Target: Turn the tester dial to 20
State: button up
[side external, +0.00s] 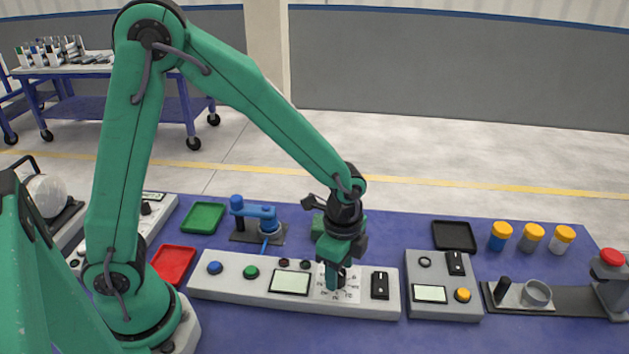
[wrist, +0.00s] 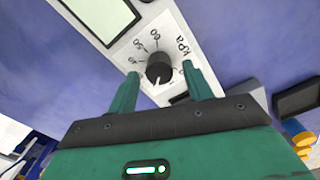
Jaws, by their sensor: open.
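The tester is a long light-grey panel (side external: 238,281) on the blue table. Its dial is a black knob (wrist: 159,66) on a white printed plate with numbers and "kPa". A white pointer line on the knob points towards the bottom of the wrist view, on the gripper side; I cannot read a number there. My gripper (side external: 334,280) is low over the dial plate, pointing down. In the wrist view my gripper (wrist: 162,75) is open, with one green finger on each side of the knob. I cannot tell whether the fingers touch it.
The panel also carries a screen (side external: 290,282), a blue button (side external: 215,268), a green button (side external: 251,272) and a black switch (side external: 380,285). A second grey box (side external: 443,285) stands close on the right. A blue clamp-like fixture (side external: 258,215) stands behind the panel.

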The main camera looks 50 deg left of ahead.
jog(key=shift+r, duration=3.25)
jog(key=shift+s+a+r, duration=0.1)
jog(key=shift+a+r, duration=0.15)
jog(key=shift+r, duration=0.1)
jog(key=s+a+r+n+t, duration=0.5)
jog(key=s+a+r+n, duration=0.6)
jog(key=s+r+n, duration=0.1)
jog(key=shift+a+n+t, duration=0.3)
jog(key=shift+a+n, duration=0.1)
jog(key=shift+n, duration=0.5)
